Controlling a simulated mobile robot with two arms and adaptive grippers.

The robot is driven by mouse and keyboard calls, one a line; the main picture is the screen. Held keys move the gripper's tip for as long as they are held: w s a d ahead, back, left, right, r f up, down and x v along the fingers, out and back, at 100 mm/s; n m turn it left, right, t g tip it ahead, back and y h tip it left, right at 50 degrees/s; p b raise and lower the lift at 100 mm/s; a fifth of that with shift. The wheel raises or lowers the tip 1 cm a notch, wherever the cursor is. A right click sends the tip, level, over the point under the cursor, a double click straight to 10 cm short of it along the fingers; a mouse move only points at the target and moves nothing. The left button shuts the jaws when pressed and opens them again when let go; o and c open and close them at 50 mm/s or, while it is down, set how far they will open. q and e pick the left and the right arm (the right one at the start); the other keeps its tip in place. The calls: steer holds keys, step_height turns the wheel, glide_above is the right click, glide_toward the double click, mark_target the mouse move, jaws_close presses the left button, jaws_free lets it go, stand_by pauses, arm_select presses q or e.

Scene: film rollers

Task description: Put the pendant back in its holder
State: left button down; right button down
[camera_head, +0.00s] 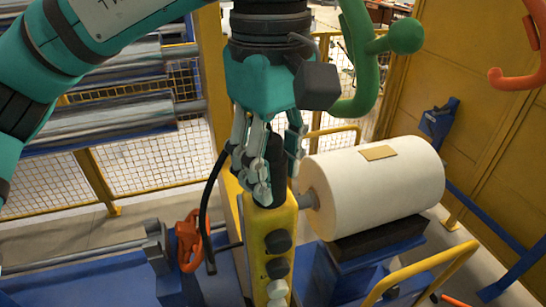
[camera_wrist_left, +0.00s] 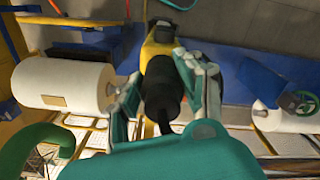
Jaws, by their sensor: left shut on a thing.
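The pendant is a long yellow control box (camera_head: 265,225) with black buttons and a pale one, and a black upper end. My left gripper (camera_head: 268,175) is shut around this black end, and the yellow body hangs below the fingers, roughly upright. A black cable loops down at its left. In the left wrist view, the pendant's black end (camera_wrist_left: 162,88) sits between the fingers of my left gripper (camera_wrist_left: 162,75), with the yellow part beyond. A blue bracket (camera_head: 438,122) is on the yellow panel at right; I cannot tell whether it is the holder. My right gripper is not in view.
A large white roll (camera_head: 375,185) lies just right of the pendant on a blue stand. A green hook (camera_head: 355,60) hangs close right of my left gripper, and an orange hook (camera_head: 520,75) at top right. A yellow rail (camera_head: 425,275) stands at lower right.

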arm_select(q)
steer(key=shift+f+b, duration=1.85)
steer(key=shift+f, duration=0.75)
steer(key=shift+s+f, duration=0.1)
steer(key=shift+f, duration=0.05)
steer(key=shift+c, duration=1.8)
jaws_free()
steer(key=shift+r+p, duration=2.5)
steer(key=shift+r, duration=1.05)
